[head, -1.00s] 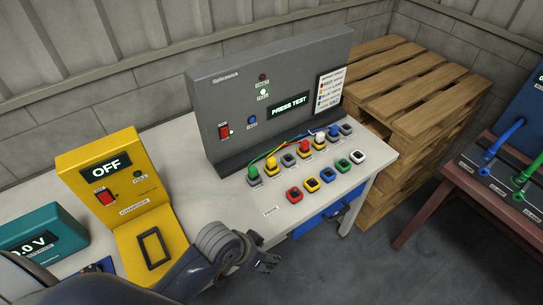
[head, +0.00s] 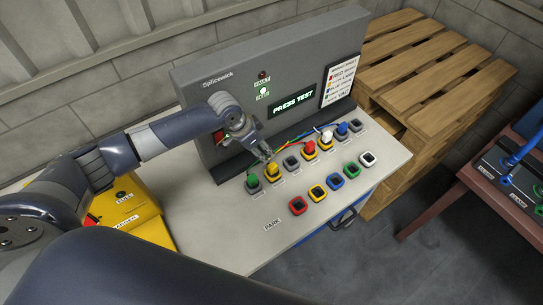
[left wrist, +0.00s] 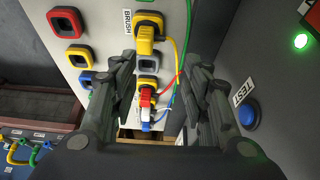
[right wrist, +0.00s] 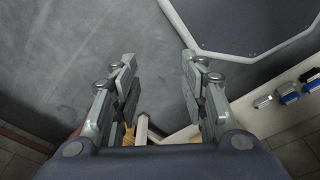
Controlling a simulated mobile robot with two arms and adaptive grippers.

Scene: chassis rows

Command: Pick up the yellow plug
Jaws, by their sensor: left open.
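The yellow plug (head: 273,168) stands upright in the upper socket row of the tester, between the green plug (head: 253,181) and an empty grey socket (head: 291,163). It also shows in the left wrist view (left wrist: 146,38), beyond the fingertips at the top, with a yellow wire. My left gripper (head: 264,152) is open, just above and behind the yellow plug. In the left wrist view its fingers (left wrist: 158,75) are spread wide with nothing held; whether they touch the plug cannot be told. My right gripper (right wrist: 158,70) is open and empty over dark floor.
Red (head: 310,149), white (head: 326,137) and blue (head: 342,130) plugs stand to the right, with loose wires behind. The grey tester panel (head: 230,83) rises behind them. Several coloured square sockets line the front. The table near PARK (head: 235,225) is clear.

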